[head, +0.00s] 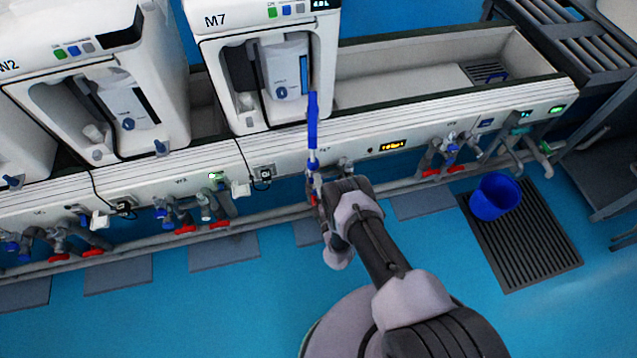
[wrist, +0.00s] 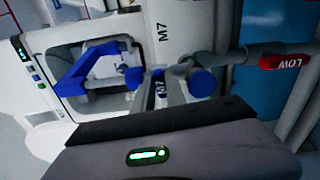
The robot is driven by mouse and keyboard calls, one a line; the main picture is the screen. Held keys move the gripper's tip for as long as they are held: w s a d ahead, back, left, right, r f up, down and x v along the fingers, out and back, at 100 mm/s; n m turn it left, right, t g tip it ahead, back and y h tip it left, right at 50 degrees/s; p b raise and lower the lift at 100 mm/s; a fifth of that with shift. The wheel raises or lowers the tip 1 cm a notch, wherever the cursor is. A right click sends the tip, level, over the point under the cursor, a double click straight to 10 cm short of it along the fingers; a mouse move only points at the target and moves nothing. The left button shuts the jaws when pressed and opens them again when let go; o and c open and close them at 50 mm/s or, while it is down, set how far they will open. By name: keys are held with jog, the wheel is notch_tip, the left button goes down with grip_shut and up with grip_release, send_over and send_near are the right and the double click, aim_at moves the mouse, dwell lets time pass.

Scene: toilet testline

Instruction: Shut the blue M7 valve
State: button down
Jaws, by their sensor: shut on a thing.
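The blue M7 valve (wrist: 160,90), marked M7, shows in the middle of the wrist view, just beyond the dark gripper body with its green light. My gripper (wrist: 158,80) is shut on it; the contact is partly hidden. An angular blue part stands to its left and a round blue end (wrist: 202,82) to its right; I cannot tell clearly what each belongs to. In the head view my gripper (head: 316,186) is at the pipes below the M7 machine (head: 216,60). An upright blue bar (head: 313,122) stands above it. The valve's turn angle is unclear.
A red tap marked LOW (wrist: 285,62) is at the right in the wrist view. Other taps with red and blue handles (head: 187,229) line the bench front. A blue bucket (head: 495,196) stands on a floor grate at the right. Blue floor lies open in front.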

jog(key=shift+w+r+m, duration=0.1)
jog(key=shift+r+m, duration=0.05)
jog(key=shift+m, duration=0.45)
jog(key=c, duration=1.4)
grip_release()
jog(key=shift+o, duration=0.2)
